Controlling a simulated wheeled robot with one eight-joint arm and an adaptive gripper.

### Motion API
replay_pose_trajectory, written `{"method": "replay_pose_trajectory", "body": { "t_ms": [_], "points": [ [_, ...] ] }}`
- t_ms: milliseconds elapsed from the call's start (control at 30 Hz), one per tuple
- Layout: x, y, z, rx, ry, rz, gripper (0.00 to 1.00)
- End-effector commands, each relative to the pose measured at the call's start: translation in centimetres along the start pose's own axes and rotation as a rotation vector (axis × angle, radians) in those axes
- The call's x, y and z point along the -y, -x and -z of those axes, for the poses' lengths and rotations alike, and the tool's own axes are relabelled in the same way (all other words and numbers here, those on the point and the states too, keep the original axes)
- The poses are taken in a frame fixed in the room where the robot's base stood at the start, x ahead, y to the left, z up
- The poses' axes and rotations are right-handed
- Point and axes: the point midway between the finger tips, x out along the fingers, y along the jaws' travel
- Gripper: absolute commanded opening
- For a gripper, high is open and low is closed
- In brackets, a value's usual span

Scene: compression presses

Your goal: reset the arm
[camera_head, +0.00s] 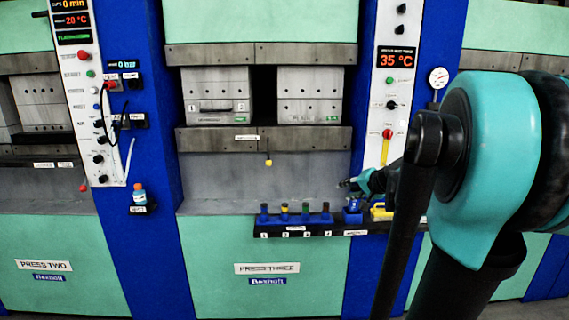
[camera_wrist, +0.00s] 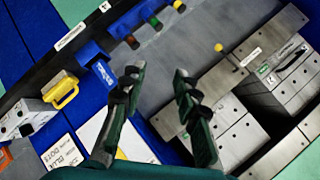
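My arm, teal and black, fills the right side of the head view. My gripper (camera_head: 350,184) reaches in front of press three (camera_head: 267,268), low and just right of its middle, and is partly hidden by my own arm. In the wrist view my gripper (camera_wrist: 158,82) has its two dark fingers spread wide apart. Nothing is between them, so it is open and empty. The grey front of the press (camera_wrist: 190,50) shows beyond the fingertips.
A black shelf (camera_head: 290,229) with several small coloured-top items juts out below the gripper. Near it are a blue holder (camera_wrist: 102,68) and a yellow-handled thing (camera_wrist: 62,92). Mould blocks (camera_head: 216,94) sit inside the press. A control panel (camera_head: 386,100) stands at right.

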Motion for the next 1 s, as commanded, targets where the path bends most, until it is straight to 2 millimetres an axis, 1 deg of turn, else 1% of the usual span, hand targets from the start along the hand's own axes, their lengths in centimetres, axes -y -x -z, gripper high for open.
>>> {"method": "replay_pose_trajectory", "body": {
  "t_ms": [33, 67, 100, 167, 200, 267, 300, 400, 500, 600, 633, 733, 1000],
  "points": [
    [-1.1, -0.2, -3.5, 0.048, 0.060, -0.041, 0.31],
    [-2.0, -0.2, -5.3, 0.075, 0.099, -0.070, 0.31],
    [-3.3, -0.1, -7.9, 0.112, 0.149, -0.109, 0.31],
    [-5.4, 0.3, -11.5, 0.165, 0.227, -0.170, 0.31],
    [-6.9, 0.7, -13.8, 0.200, 0.279, -0.213, 0.31],
    [-9.3, 1.6, -16.9, 0.248, 0.356, -0.278, 0.31],
    [-10.9, 2.2, -18.8, 0.277, 0.406, -0.320, 0.31],
    [-14.6, 4.0, -22.5, 0.337, 0.516, -0.418, 0.31],
    [-17.4, 5.5, -24.7, 0.375, 0.595, -0.493, 0.31],
    [-19.1, 6.6, -25.9, 0.396, 0.643, -0.541, 0.31],
    [-19.4, 6.8, -26.0, 0.399, 0.651, -0.550, 0.31],
    [-19.8, 7.0, -26.2, 0.404, 0.662, -0.564, 0.31],
    [-19.8, 7.0, -26.2, 0.403, 0.661, -0.563, 0.31]
  ]
}}
